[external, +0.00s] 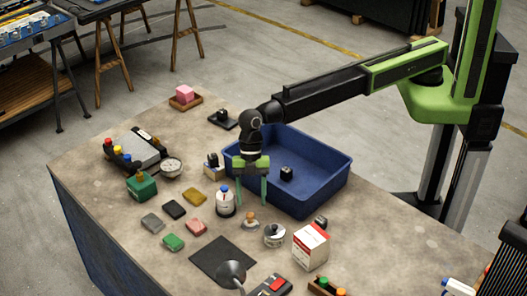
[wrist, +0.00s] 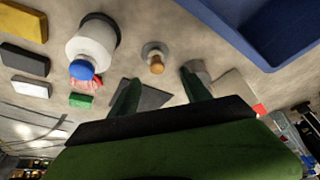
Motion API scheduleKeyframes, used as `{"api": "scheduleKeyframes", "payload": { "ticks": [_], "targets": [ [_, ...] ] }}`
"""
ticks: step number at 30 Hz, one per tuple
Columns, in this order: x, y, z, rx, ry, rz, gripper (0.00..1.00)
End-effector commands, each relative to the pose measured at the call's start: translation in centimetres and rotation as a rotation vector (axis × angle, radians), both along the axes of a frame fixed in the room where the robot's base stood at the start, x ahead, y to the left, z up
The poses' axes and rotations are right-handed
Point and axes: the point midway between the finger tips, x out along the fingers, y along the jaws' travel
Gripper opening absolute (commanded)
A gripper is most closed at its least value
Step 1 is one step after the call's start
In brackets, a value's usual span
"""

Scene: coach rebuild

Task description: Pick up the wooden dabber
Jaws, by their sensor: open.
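The wooden dabber (external: 250,219), a small piece with a tan wooden knob on a pale round base, stands on the worktable in front of the blue bin. In the wrist view the dabber (wrist: 156,62) shows just beyond and between my fingertips. My gripper (external: 251,199) points down with its two green fingers apart and nothing between them. In the wrist view my gripper (wrist: 158,80) is also open, and no contact with the dabber shows.
A white bottle with a blue cap (external: 225,203) stands close left of the dabber. A round metal-topped container (external: 274,236) stands close right, near a red-and-white box (external: 311,246). The blue bin (external: 325,195) lies behind, holding a small black block. Coloured blocks lie to the left.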

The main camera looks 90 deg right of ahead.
Motion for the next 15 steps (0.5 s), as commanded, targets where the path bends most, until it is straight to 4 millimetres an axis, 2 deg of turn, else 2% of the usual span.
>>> {"api": "scheduleKeyframes", "payload": {
  "ticks": [1, 9, 15],
  "targets": [
    [0.1, 0.4, -1.7, 0.0, 0.0, 0.001, 0.56],
    [0.0, 0.8, -2.2, 0.0, 0.0, -0.001, 0.56],
    [0.4, 1.3, -5.3, 0.0, 0.0, -0.001, 0.56]
  ]
}}
